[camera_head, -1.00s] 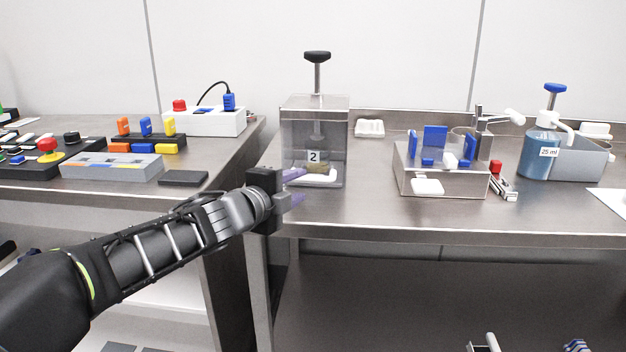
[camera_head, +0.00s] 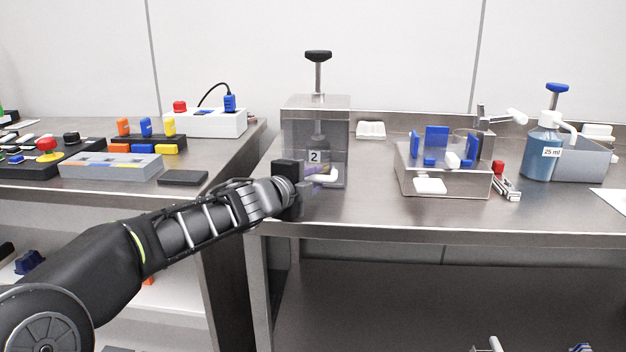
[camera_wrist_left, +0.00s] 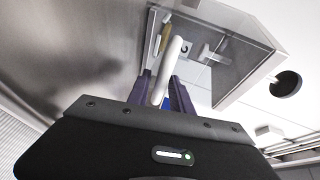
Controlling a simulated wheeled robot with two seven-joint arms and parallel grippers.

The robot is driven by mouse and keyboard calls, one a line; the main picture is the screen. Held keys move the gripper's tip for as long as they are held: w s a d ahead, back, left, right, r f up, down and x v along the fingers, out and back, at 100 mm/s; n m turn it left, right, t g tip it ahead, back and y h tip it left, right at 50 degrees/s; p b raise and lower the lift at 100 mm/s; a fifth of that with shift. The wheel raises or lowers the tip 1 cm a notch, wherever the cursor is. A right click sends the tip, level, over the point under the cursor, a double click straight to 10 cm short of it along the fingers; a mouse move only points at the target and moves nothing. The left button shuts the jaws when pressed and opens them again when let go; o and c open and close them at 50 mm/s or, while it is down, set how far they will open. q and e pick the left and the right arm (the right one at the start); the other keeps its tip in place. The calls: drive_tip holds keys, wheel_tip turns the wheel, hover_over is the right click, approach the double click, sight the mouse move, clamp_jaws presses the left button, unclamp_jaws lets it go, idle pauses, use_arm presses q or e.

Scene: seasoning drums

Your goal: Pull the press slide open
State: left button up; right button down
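The press is a clear, smoky box (camera_head: 316,125) labelled 2, with a black knob (camera_head: 318,56) on a rod above it. It stands on the right-hand table. A white slide handle (camera_head: 329,177) shows low at its front; in the left wrist view the handle (camera_wrist_left: 171,64) lies between the two purple fingers. My left gripper (camera_head: 318,180) is at the press front, its fingers on either side of the handle. A narrow gap shows beside the handle, so the fingers look open around it. Part of the handle is hidden in the head view. My right gripper is not in view.
A clear stand with blue blocks (camera_head: 445,180) and a blue bottle (camera_head: 541,155) stand to the right. The left table (camera_head: 225,160) holds a grey block (camera_head: 112,167) and a black pad (camera_head: 183,178). Bare tabletop lies between the press and the stand.

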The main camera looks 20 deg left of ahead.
use_arm(q)
clamp_jaws()
idle(1.1)
